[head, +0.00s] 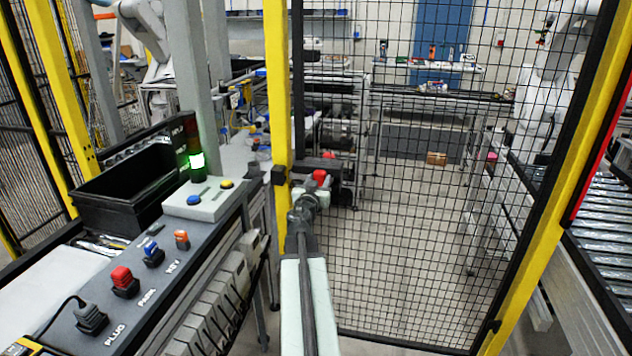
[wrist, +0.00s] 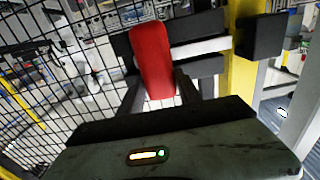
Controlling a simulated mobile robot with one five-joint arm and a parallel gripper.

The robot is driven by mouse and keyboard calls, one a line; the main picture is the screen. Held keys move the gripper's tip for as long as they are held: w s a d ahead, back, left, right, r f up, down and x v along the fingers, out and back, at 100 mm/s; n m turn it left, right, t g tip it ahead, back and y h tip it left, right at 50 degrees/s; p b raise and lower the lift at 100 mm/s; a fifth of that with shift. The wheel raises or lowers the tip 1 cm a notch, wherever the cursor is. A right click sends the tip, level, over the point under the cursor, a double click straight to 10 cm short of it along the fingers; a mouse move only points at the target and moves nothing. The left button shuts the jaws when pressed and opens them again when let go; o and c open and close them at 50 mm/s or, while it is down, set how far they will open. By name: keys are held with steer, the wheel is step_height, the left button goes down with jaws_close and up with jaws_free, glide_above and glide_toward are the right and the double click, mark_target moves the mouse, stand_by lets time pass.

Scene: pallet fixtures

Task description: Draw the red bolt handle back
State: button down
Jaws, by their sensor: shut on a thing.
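The red bolt handle (wrist: 153,60) stands between the two fingers of my gripper (wrist: 160,92) in the wrist view, and the gripper is shut on it. A pale bolt bar (wrist: 200,47) runs from behind the handle to the right, between dark bracket plates (wrist: 130,48). In the head view the red handle (head: 320,176) shows as a small red spot at the end of my outstretched arm, beside the yellow post (head: 279,100). My gripper (head: 316,188) there partly covers the latch, and its fingers are too small to make out.
A black mesh gate (head: 420,200) fills the right of the yellow post.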

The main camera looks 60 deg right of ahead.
steer(key=shift+s+d, duration=0.1)
steer(key=shift+s, duration=0.1)
steer(key=c, duration=0.8)
jaws_free()
steer(key=shift+s, duration=0.1)
